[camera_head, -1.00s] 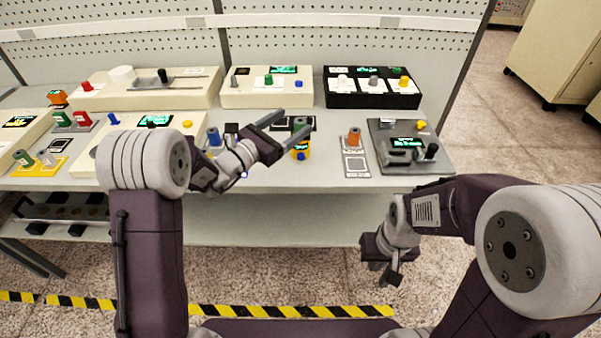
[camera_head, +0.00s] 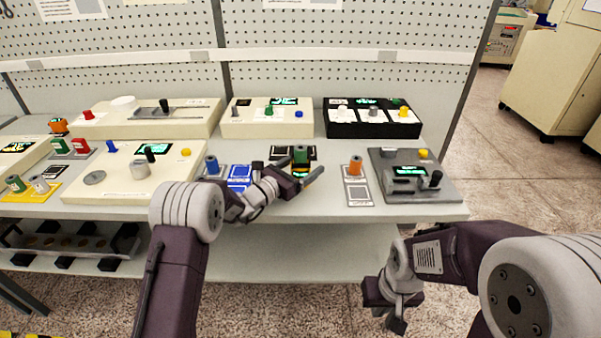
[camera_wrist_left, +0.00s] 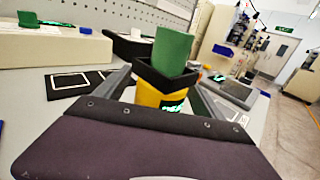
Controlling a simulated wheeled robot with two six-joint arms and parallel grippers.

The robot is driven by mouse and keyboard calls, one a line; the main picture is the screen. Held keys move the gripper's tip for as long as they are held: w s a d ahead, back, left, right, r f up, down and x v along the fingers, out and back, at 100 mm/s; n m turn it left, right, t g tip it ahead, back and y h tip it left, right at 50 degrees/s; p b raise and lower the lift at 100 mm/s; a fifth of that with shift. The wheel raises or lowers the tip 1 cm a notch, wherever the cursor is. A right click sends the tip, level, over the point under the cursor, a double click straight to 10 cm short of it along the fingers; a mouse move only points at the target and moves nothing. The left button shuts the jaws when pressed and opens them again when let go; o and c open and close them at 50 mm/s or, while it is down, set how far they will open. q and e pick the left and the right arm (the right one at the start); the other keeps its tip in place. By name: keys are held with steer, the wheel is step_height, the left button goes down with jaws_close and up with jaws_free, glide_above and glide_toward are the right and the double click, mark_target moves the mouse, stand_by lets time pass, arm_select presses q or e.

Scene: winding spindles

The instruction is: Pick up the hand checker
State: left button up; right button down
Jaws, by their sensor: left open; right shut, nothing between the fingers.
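The hand checker (camera_wrist_left: 160,97) looks like a small yellow device with a lit green display and a black V-shaped top. In the head view it is mostly hidden by my left gripper. A green spool (camera_wrist_left: 172,50) rises just behind the black V in the wrist view; I cannot tell whether they touch. The spool also shows in the head view (camera_head: 300,154). My left gripper (camera_head: 302,170) is open, with one finger on each side of the checker. My right gripper (camera_head: 387,305) is shut and empty, low in front of the table.
An orange spool (camera_head: 355,166) on a grey plate and a grey device (camera_head: 411,181) stand to the right. A blue spool (camera_head: 211,165) stands to the left. A black box (camera_head: 371,118) and cream boxes (camera_head: 266,127) line the back. Bare tabletop lies near the front edge.

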arm_select(q)
steer(key=shift+w+d, duration=0.5)
steer(key=shift+s, duration=0.1)
steer(key=shift+c, duration=0.6)
jaws_close()
steer(key=shift+r, duration=0.1)
steer(key=shift+r, duration=1.85)
steer(key=s+d+r, duration=0.6)
steer(key=d+r, duration=0.1)
steer(key=d, duration=0.2)
steer(key=shift+d, duration=0.35)
steer(key=shift+s+r, duration=0.1)
